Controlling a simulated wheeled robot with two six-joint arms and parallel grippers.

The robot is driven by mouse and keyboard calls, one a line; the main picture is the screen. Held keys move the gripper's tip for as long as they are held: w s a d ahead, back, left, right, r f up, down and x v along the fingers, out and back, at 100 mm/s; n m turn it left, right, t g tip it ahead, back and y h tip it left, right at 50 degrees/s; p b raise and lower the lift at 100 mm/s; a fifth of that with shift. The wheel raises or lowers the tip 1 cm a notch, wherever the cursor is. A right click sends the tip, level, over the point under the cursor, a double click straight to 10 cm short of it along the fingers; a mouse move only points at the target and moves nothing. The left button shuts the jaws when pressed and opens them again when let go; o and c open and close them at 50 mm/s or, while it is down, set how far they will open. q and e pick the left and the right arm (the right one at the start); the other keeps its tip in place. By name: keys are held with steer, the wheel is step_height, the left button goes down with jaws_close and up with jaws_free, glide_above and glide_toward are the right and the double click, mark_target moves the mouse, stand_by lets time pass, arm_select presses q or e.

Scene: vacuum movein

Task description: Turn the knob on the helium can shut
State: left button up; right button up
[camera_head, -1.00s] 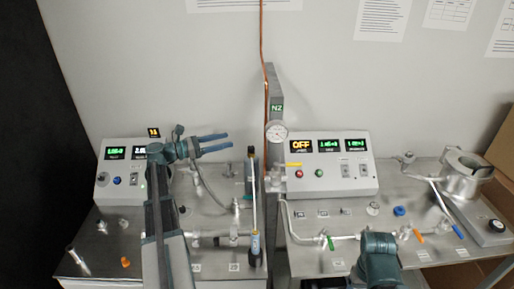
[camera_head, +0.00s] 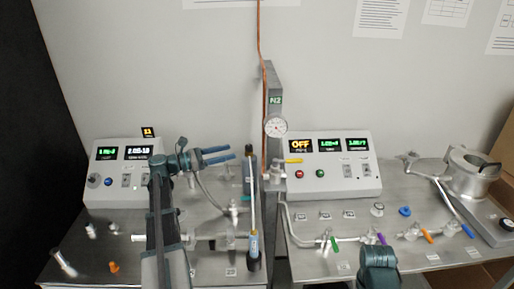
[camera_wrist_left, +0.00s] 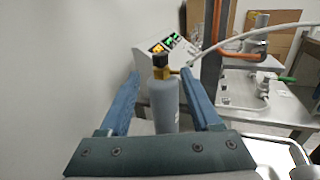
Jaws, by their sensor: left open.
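The helium can is a grey cylinder (camera_wrist_left: 164,104) with a brass valve and a black knob (camera_wrist_left: 160,60) on top. In the left wrist view it stands upright between the two blue fingers of my left gripper (camera_wrist_left: 160,98), with visible gaps on both sides. In the head view my left gripper (camera_head: 232,153) is open and empty, its fingertips pointing right, just left of the can's black knob (camera_head: 250,150). The can's body (camera_head: 247,179) is partly hidden by a thin upright wand. My right arm shows at the bottom, but its fingertips do not.
A left control box (camera_head: 123,180) and a right control box (camera_head: 330,184) stand on the metal benches. A post with a round gauge (camera_head: 275,126) rises just right of the can. Pipes and coloured valve handles crowd the right bench. The space above the benches is open.

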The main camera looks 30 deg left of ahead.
mark_target(249, 148)
arm_select(q)
steer(key=x, duration=1.2)
steer(key=shift+f, duration=0.1)
jaws_close()
